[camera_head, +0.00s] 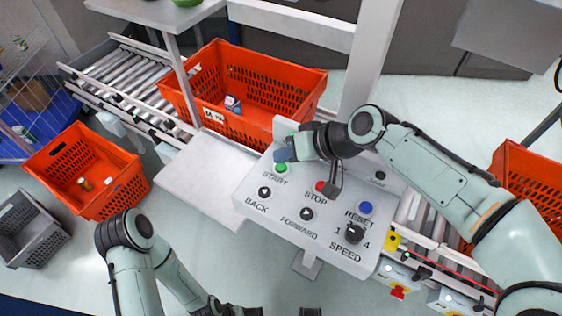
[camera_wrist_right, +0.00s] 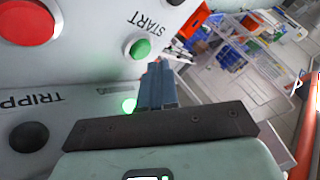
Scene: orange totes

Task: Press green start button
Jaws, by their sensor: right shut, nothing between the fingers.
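The green start button (camera_head: 281,168) is on the sloped face of the white control box (camera_head: 272,209), above the word START. It also shows in the right wrist view (camera_wrist_right: 140,48). My right gripper (camera_head: 284,154) is shut and empty, with its blue-grey fingertips just behind the button in the head view. In the right wrist view, the fingers (camera_wrist_right: 158,82) point up just right of and below the button; I see no clear contact. My left arm is at the bottom of the head view, with its gripper end largely cut off by the frame edge.
A red stop button (camera_head: 321,187), a blue reset button (camera_head: 365,208), black buttons and a speed knob (camera_head: 355,233) share the box. A green light (camera_wrist_right: 129,105) glows on the upright panel beside the fingers. An orange tote (camera_head: 248,77) stands behind on the left.

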